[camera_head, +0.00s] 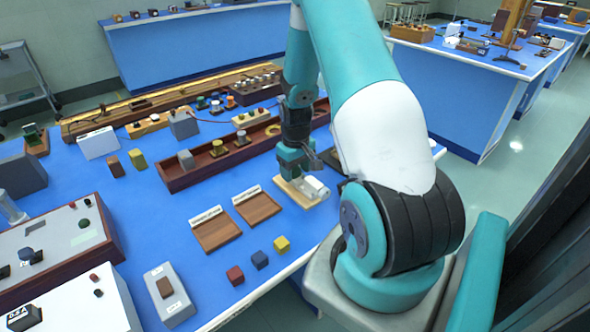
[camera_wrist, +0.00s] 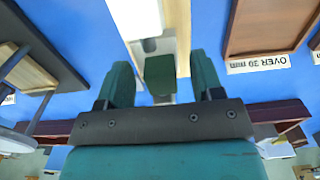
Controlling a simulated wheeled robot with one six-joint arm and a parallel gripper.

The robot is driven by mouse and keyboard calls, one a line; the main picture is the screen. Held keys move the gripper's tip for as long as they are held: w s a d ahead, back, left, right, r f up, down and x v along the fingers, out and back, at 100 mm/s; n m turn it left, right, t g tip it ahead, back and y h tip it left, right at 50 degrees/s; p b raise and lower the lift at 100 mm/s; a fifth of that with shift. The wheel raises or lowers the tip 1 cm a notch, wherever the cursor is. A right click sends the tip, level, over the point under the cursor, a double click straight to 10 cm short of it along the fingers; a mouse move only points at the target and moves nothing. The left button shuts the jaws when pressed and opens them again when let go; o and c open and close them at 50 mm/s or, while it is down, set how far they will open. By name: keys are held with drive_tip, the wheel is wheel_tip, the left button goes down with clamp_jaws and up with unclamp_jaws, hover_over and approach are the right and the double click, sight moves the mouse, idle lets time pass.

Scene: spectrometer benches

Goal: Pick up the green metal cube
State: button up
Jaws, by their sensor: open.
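The green metal cube (camera_wrist: 160,75) shows in the wrist view, dark green, ahead of and between the two teal fingers. My gripper (camera_wrist: 163,82) is open, and a gap shows between the cube and each finger. In the head view my gripper (camera_head: 297,165) points down over the far end of a pale wooden board (camera_head: 292,192) with a white block-like part (camera_head: 314,187) on it. The cube cannot be made out there; my gripper seems to hide it. I cannot tell how deep the cube sits between the fingers.
Two labelled brown trays (camera_head: 215,232) (camera_head: 257,207) lie left of the board; one label reads "OVER 30" in the wrist view. Red (camera_head: 235,275), blue (camera_head: 260,259) and yellow (camera_head: 282,243) cubes stand near the front edge. A long dark-red trough (camera_head: 225,160) runs behind my gripper.

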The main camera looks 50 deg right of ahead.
drive_tip(key=c, duration=1.1)
